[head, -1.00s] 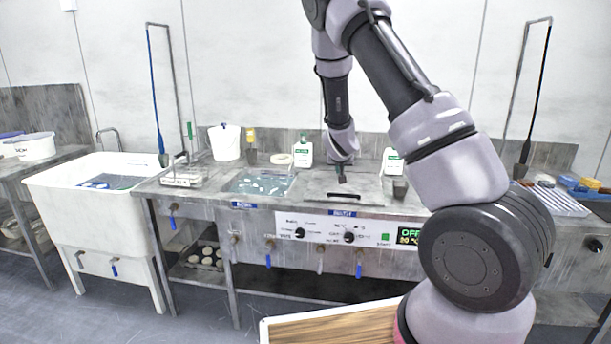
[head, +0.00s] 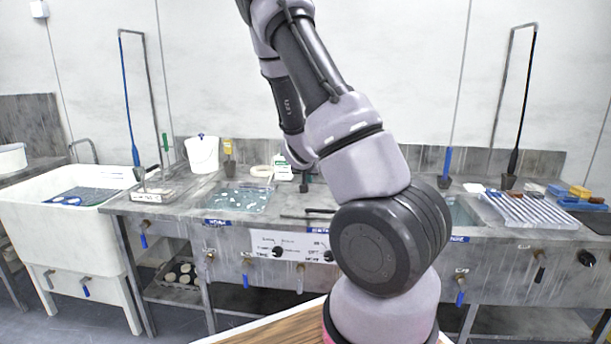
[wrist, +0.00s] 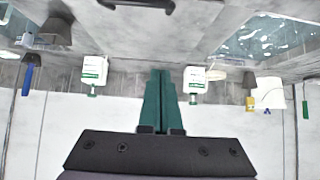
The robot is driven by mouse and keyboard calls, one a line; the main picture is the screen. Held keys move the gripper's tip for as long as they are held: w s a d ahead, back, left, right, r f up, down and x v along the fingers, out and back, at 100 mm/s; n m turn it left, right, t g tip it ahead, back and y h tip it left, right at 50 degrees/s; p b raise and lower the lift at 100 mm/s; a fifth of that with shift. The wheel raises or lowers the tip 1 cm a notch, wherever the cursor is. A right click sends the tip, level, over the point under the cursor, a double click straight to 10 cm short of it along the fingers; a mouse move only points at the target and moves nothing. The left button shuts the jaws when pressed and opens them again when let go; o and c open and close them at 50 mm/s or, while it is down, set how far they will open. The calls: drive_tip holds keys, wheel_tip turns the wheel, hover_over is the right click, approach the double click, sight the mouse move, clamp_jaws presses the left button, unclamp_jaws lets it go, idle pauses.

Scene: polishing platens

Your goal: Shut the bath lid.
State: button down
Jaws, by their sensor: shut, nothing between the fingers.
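The bath lid (head: 292,203) is a grey metal plate in the middle of the bench. It appears to lie flat over its bath, with a dark bar handle (head: 308,213) at its front; my arm hides its right part. In the wrist view, the handle (wrist: 140,5) shows at the top edge on the grey surface. My gripper (head: 304,186) is over the rear of the lid area, near the white bottle. Its green fingers (wrist: 161,100) are together with nothing between them. I cannot tell whether they touch the lid.
A water bath with chips (head: 240,199) lies left of the lid. A white bottle (head: 283,168) stands behind it, and a second bottle (wrist: 194,84) shows in the wrist view. A white bucket (head: 202,154) stands at the back. A ribbed rack (head: 530,210) is at right.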

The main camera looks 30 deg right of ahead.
hover_over(310, 210)
wheel_tip(310, 210, down, 5)
drive_tip(key=shift+s+a+f, duration=0.2)
drive_tip(key=shift+a+f, duration=0.05)
drive_tip(key=shift+f, duration=0.2)
drive_tip(key=f, duration=0.2)
drive_tip(key=s+f, duration=0.1)
drive_tip(key=f, duration=0.2)
drive_tip(key=shift+s+a+f, duration=0.15)
drive_tip(key=shift+a+f, duration=0.25)
drive_tip(key=shift+s+f, duration=0.1)
drive_tip(key=shift+a+f, duration=0.1)
